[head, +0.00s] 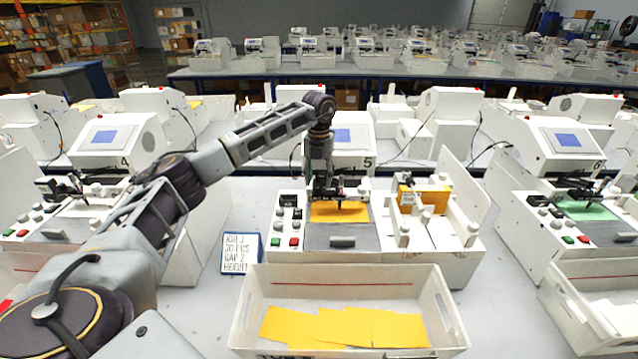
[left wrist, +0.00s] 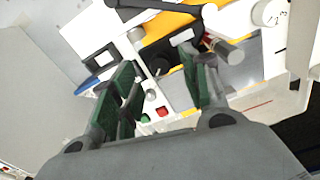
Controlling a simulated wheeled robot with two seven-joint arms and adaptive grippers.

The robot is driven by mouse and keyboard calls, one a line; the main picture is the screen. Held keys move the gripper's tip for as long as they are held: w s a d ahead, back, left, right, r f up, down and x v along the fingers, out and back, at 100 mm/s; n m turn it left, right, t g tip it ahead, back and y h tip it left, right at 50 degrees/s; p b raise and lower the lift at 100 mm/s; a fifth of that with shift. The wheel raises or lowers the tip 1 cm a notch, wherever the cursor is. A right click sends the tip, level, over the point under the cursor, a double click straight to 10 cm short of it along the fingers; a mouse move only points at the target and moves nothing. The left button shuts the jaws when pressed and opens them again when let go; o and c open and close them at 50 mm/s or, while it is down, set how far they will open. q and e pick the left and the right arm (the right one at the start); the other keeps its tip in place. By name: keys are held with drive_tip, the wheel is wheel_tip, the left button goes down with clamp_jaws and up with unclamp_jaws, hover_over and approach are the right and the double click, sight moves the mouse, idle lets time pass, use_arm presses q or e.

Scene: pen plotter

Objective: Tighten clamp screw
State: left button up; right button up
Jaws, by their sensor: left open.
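The plotter (head: 376,262) numbered 5 stands in the middle of the head view, with a yellow sheet (head: 350,213) on its bed. My left gripper (head: 323,190) hangs over the back left of that bed, at the dark pen carriage. In the left wrist view my open left fingers (left wrist: 162,85) stand apart with the plotter's panel and bed beyond them. A grey cylindrical part (left wrist: 229,51) with red beside it shows right of the fingers. I cannot tell whether it is the clamp screw. The clamp screw is too small or hidden in the head view. My right gripper is not in view.
A white bin (head: 345,275) with yellow sheets stands in front of the plotter. A yellow stack (head: 425,198) sits in the feeder at right. Other plotters stand on both sides and behind.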

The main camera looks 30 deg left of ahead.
sight(319, 187)
use_arm(q)
wheel_tip(319, 187, up, 9)
idle(0.5)
drive_tip(key=shift+f, duration=0.1)
idle(0.5)
